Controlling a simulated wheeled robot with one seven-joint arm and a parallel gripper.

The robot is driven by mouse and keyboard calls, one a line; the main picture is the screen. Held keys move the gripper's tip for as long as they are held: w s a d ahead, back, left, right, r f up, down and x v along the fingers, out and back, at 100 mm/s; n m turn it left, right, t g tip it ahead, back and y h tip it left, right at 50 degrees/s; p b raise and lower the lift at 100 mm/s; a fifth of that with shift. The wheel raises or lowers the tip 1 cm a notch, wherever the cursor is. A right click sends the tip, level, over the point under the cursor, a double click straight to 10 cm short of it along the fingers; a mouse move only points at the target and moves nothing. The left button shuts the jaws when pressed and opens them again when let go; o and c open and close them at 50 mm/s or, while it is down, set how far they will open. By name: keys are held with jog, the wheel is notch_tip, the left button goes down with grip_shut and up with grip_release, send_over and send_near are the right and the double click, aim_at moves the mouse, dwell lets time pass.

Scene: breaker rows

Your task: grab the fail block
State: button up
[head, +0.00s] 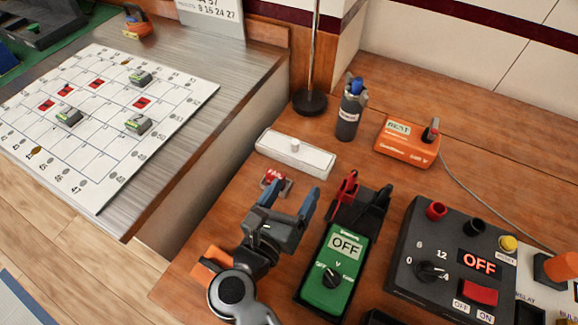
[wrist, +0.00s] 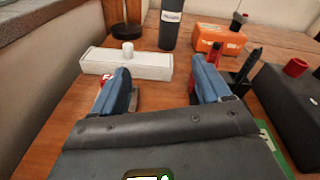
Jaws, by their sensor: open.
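The fail block (head: 274,178) is a small block with a red top lettered FAIL and a grey base, on the wooden bench below the white bar. My gripper (head: 295,188) is open and empty, its two blue fingers apart. In the head view, the left finger overlaps the block's near edge. In the wrist view, the gripper (wrist: 161,76) has its left finger in front of the fail block (wrist: 102,98), hiding most of it. Red shows left of that finger and a grey part to its right. I cannot tell whether they touch.
A white bar with a knob (head: 295,153) lies just beyond the block. A green meter (head: 338,262) with red and black clips stands close right of my gripper. A black power box (head: 455,265), orange box (head: 407,143) and dark cup (head: 349,115) are farther right and back.

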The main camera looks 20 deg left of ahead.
aim_at(273, 178)
jog(key=a+f+m+g, duration=0.1)
jog(key=a, duration=0.1)
jog(key=a+m+g, duration=0.1)
jog(key=a, duration=0.1)
jog(key=s+a+f+m+g, duration=0.1)
jog(key=a, duration=0.1)
jog(key=shift+s+a+f+p, duration=0.1)
jog(key=shift+a+f+p, duration=0.2)
jog(key=shift+a+p, duration=0.1)
jog(key=shift+p+x, duration=0.35)
jog(key=shift+x, duration=3.5)
jog(key=shift+a, duration=0.15)
jog(key=shift+c, duration=0.3)
jog(key=c, duration=1)
